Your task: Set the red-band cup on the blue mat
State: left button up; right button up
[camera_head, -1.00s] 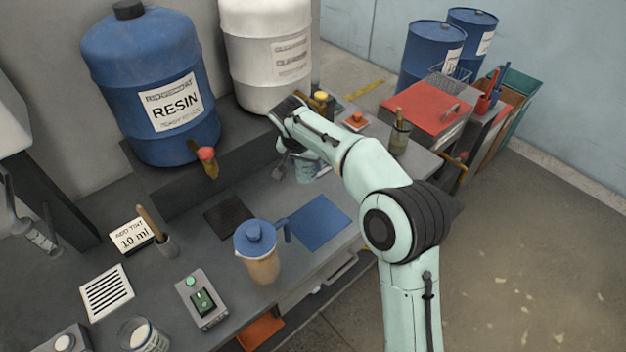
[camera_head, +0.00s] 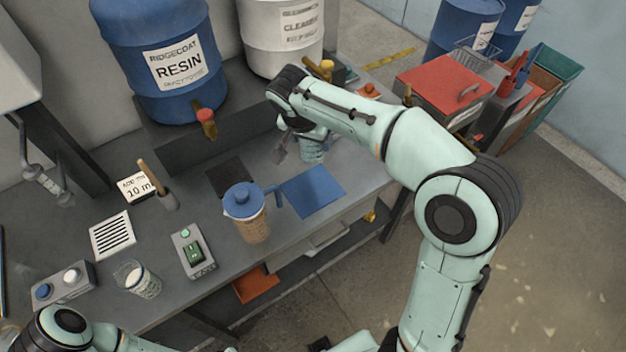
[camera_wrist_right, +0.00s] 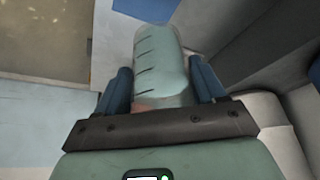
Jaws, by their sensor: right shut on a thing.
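My right gripper (camera_head: 298,140) is shut on a pale grey-green cup (camera_head: 313,152), held just behind the blue mat (camera_head: 313,190) in the head view. In the right wrist view the cup (camera_wrist_right: 162,62) lies between the two blue fingers, with dark marks along its side. A small reddish patch shows at its near end, mostly hidden by the gripper, and may be the red band. A corner of the mat (camera_wrist_right: 118,10) shows at the top of that view. The visible mat is bare. My left gripper is not in view; only part of that arm shows.
A blue-lidded pitcher (camera_head: 250,215) stands left of the mat, its handle near the mat's edge. A dark mat (camera_head: 230,177) lies behind it. The resin drum's tap (camera_head: 207,122) juts out behind. A glass (camera_head: 137,278) and a switch box (camera_head: 193,252) stand front left.

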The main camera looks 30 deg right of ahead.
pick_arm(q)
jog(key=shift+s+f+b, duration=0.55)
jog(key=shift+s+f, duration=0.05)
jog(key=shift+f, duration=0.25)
pick_arm(e)
notch_tip(320, 180, down, 15)
jog(key=shift+f, duration=0.15)
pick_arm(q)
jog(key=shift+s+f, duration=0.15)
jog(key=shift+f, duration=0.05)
pick_arm(e)
jog(key=o, duration=1.2)
jog(key=shift+c, duration=0.2)
jog(key=shift+a+r, duration=0.1)
jog(key=shift+r, duration=0.45)
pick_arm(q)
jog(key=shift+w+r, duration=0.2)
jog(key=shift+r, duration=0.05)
pick_arm(e)
jog(key=v, duration=1.1)
